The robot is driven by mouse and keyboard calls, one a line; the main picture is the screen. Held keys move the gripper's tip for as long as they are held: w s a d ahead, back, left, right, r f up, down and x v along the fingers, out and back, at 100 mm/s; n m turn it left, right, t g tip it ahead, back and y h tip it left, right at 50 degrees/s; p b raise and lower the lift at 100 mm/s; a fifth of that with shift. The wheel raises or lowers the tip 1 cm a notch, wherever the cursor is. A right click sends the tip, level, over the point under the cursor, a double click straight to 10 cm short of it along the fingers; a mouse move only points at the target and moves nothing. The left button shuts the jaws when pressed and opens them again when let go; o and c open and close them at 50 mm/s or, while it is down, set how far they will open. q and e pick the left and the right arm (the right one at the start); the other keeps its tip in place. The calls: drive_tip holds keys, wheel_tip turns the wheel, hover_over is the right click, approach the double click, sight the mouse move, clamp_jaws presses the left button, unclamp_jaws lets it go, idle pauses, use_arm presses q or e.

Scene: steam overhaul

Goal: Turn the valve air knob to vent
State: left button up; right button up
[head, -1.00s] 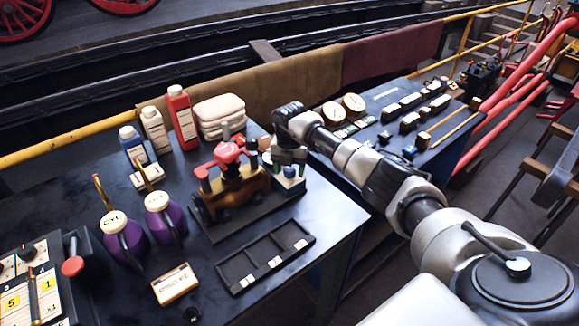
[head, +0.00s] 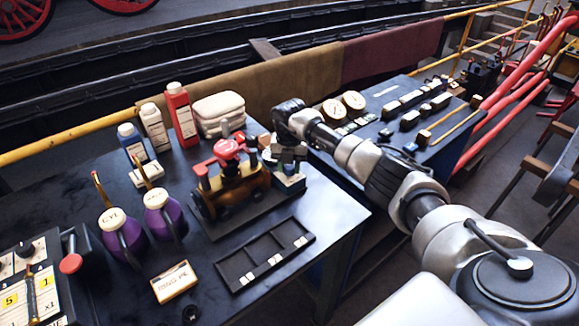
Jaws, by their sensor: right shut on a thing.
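A small blue-and-white unit (head: 290,184) stands at the right edge of the near dark table, right beside a brass model valve stand with red handles (head: 230,165). My right gripper (head: 289,160) comes down over the top of this unit. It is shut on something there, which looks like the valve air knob. The jaws hide the knob, so its pointing direction and any vent mark cannot be read. My left gripper is not in view.
A black divided tray (head: 265,255) lies in front of the valve stand. A second table with gauges (head: 353,102) lies beyond my arm.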

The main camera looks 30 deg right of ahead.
sight(290, 166)
drive_tip(key=n+b, duration=0.2)
drive_tip(key=n, duration=0.3)
drive_tip(key=shift+f+b, duration=0.1)
drive_tip(key=shift+b, duration=0.25)
drive_tip(key=n+b, duration=0.2)
drive_tip(key=n, duration=0.3)
drive_tip(key=shift+n, duration=0.3)
drive_tip(key=o, duration=0.9)
wheel_tip(290, 166, up, 11)
drive_tip(key=shift+r+b, duration=0.1)
drive_tip(key=shift+b, duration=0.75)
